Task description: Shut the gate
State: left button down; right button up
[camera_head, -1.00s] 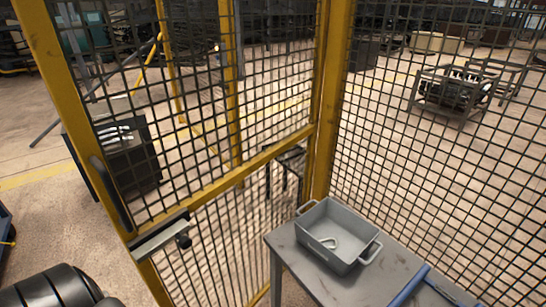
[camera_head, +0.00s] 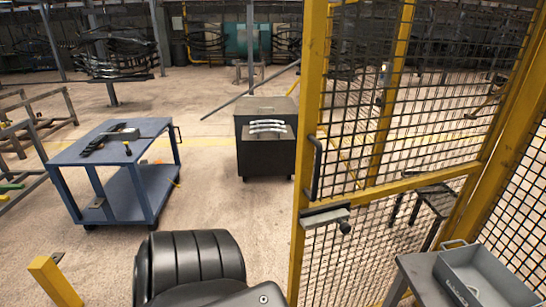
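The gate (camera_head: 412,183) is a yellow frame filled with dark wire mesh, in the right half of the head view. Its free upright edge carries a black pull handle (camera_head: 314,168) and, below it, a grey latch bar with a dark knob (camera_head: 326,217). The gate stands open, with a wide gap between this edge and a short yellow post (camera_head: 55,281) at the bottom left. Its far side meets the yellow corner post at right. A black ribbed part of my own arm shows at the bottom, left of the gate and apart from it. Neither gripper shows.
A blue cart (camera_head: 118,172) with tools on top stands beyond the opening at left. A dark cabinet (camera_head: 266,150) stands beyond the gap. A grey bin (camera_head: 487,277) sits on a grey table (camera_head: 421,279) at lower right.

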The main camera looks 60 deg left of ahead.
aim_at(306, 204)
jog(key=u, duration=1.8)
jog(key=i, duration=0.3)
jog(key=z, duration=0.6)
